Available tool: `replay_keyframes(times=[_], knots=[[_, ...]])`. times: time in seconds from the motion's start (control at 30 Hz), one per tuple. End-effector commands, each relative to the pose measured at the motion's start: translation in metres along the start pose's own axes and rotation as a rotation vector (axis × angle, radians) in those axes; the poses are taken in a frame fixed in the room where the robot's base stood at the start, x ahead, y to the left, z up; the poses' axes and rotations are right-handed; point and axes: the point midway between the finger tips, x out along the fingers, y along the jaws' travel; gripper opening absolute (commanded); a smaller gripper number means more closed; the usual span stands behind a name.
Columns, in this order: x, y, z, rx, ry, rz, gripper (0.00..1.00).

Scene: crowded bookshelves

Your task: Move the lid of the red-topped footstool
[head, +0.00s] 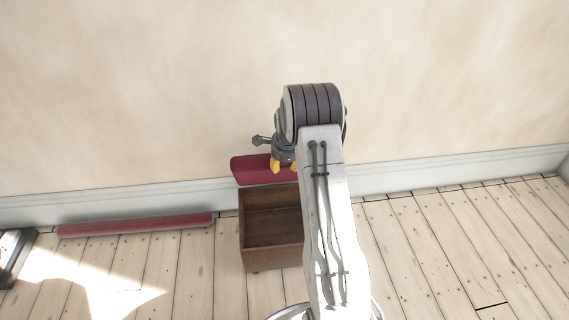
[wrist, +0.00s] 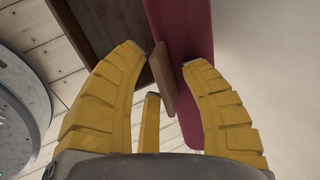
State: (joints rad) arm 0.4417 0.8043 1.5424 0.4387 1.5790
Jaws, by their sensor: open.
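The footstool is a brown wooden box (head: 252,240) standing on the floor by the wall, with its open inside visible from above. Its red lid (head: 252,170) is raised at the wall side of the box. My gripper (head: 284,166) is at the lid, with its yellow fingers open. In the wrist view, the red lid (wrist: 180,20) runs between the fingertips and behind the right finger. A narrow wooden piece (wrist: 163,82) lies along the lid's edge, between the open fingers (wrist: 165,58). Whether any finger touches the lid cannot be told. My arm hides the right part of the box and lid.
A long red bar-shaped thing (head: 135,224) lies along the wall to the left. A dark-framed object (head: 15,257) stands at the left edge. The wall (head: 140,90) is close behind the lid. The plank floor (head: 450,240) on the right is clear.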

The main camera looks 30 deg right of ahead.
Motion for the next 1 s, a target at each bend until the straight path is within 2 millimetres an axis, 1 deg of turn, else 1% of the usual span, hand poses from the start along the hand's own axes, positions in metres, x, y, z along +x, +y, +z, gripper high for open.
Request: replay_keyframes(times=[0.23, 0.37, 0.47, 0.8, 1.0], knots=[[-0.002, -0.001, 0.0, 0.0, 0.0, -0.002, 0.4], [-0.011, -0.001, 0.0, 0.0, 0.0, -0.003, 0.4], [-0.025, -0.002, 0.0, 0.0, 0.0, -0.005, 0.4], [-0.083, -0.001, 0.0, 0.0, 0.0, -0.005, 0.4], [-0.106, -0.001, 0.0, 0.0, 0.0, -0.002, 0.4]])
